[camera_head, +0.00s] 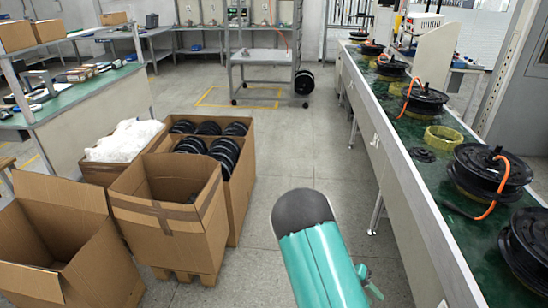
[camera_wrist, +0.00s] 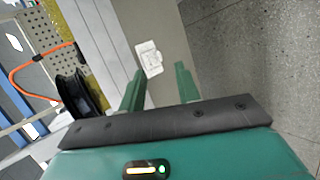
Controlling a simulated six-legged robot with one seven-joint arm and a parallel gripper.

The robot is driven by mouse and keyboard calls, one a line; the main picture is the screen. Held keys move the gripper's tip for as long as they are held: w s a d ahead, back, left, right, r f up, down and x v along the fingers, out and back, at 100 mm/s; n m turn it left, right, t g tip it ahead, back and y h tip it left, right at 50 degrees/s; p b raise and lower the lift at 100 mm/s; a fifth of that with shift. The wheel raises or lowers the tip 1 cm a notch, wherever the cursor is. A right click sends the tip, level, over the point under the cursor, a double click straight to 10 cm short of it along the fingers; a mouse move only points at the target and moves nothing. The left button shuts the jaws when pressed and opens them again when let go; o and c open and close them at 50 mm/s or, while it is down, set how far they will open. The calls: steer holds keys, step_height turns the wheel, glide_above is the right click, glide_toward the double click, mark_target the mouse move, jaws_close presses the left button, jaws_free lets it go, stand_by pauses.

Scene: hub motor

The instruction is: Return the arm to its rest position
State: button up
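My gripper (camera_wrist: 160,72) shows in the wrist view with its two green fingers apart and nothing between them. Beyond the fingers is a grey side panel with a white socket plate (camera_wrist: 149,58); the fingers' distance from it is hard to judge. In the head view my teal arm reaches up from the bottom, left of the long bench (camera_head: 397,190). My gripper's fingers cannot be made out clearly there. A black hub motor (camera_wrist: 78,92) and an orange cable (camera_wrist: 30,93) show at the wrist view's left.
Several hub motors (camera_head: 490,168) with orange cables line the green-topped bench. Open cardboard boxes (camera_head: 168,225) stand at left, one with black wheels (camera_head: 208,146). A wheeled rack (camera_head: 262,58) stands at the back. The floor (camera_head: 300,140) between boxes and bench is clear.

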steer(key=s+a+r+t+y, duration=0.1)
steer(key=a+r+y, duration=0.15)
steer(key=r, duration=0.45)
steer(key=s+a+r+n+t+y, duration=0.1)
steer(key=a+r+t+y, duration=0.15)
steer(key=r, duration=0.45)
steer(key=s+a+r+t+y, duration=0.1)
steer(key=s+a+r+y, duration=0.15)
steer(key=r, duration=0.55)
steer(key=s+a+r+n+t+y, duration=0.2)
steer(key=s+a+r+t, duration=0.4)
steer(key=s+r, duration=0.6)
step_height(320, 180, up, 3)
steer(key=shift+f+n, duration=0.1)
steer(key=shift+n, duration=0.7)
steer(key=shift+s, duration=0.1)
